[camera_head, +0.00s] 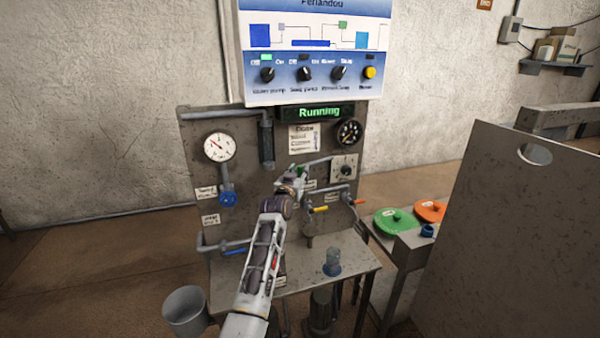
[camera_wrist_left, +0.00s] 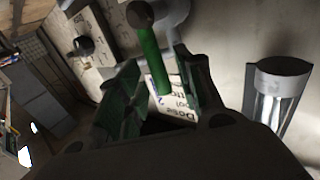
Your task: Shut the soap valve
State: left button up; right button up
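My left gripper (camera_head: 292,180) is in front of the panel, at the left end of a short grey pipe. In the left wrist view, the fingers (camera_wrist_left: 155,100) are apart. A green valve handle (camera_wrist_left: 150,60) reaches down between them, under a dark round knob. I cannot tell whether the fingers touch the handle. In the head view the gripper mostly hides this valve. Two other levers, yellow (camera_head: 320,209) and red (camera_head: 358,202), sit on pipes to the right. I cannot read which valve is labelled soap. My right gripper is not in view.
The grey panel (camera_head: 260,200) also carries a gauge (camera_head: 219,147), a blue handwheel (camera_head: 229,199), a dial (camera_head: 349,132) and a "Running" display (camera_head: 320,112). A glass jar (camera_head: 332,263) stands on the ledge. Green (camera_head: 397,221) and orange (camera_head: 431,210) discs lie right. A large board (camera_head: 510,240) blocks the far right.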

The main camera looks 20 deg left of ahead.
pick_arm(q)
jog(key=shift+w, duration=0.85)
grip_shut()
